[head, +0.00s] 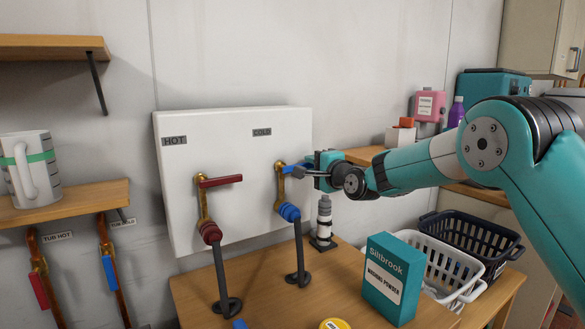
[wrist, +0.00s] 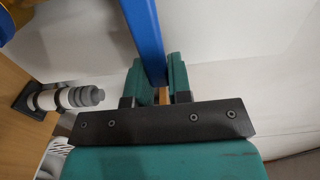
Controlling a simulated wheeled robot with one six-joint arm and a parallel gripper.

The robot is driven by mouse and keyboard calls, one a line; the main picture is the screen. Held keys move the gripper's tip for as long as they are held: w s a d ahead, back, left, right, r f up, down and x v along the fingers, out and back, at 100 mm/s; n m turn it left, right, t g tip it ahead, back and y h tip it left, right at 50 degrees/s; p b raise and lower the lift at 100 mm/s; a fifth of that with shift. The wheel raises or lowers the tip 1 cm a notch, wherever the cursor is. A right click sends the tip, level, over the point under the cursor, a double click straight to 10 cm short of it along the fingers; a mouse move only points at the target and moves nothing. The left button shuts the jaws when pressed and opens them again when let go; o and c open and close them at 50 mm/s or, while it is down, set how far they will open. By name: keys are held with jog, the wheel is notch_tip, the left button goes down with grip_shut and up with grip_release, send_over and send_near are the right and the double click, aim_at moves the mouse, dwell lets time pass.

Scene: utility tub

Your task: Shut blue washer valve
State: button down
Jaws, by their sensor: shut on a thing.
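The blue washer valve under the COLD label has a brass body (head: 281,187) and a blue lever (head: 290,168), which points right, roughly level, across the upright pipe. My gripper (head: 310,171) is at the lever's outer end, in front of the white panel. In the wrist view the blue lever (wrist: 145,35) runs down between the teal fingers of my gripper (wrist: 160,85), which is shut on it. The lever's far tip is hidden by the gripper in the head view.
A red-levered HOT valve (head: 219,181) is to the left on the white panel (head: 232,135). A grey-and-white cylinder (head: 324,220) stands below my gripper. A teal washing powder box (head: 393,278) and baskets (head: 440,262) are to the right. Two tub valves are at far left.

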jog(key=shift+f, duration=0.15)
dwell(0.3)
jog(key=c, duration=1)
grip_release()
jog(key=shift+c, duration=0.2)
jog(key=shift+d, duration=0.1)
jog(key=b+v, duration=0.5)
jog(key=v, duration=1.2)
jog(key=shift+d, duration=0.15)
jog(key=shift+s, duration=0.2)
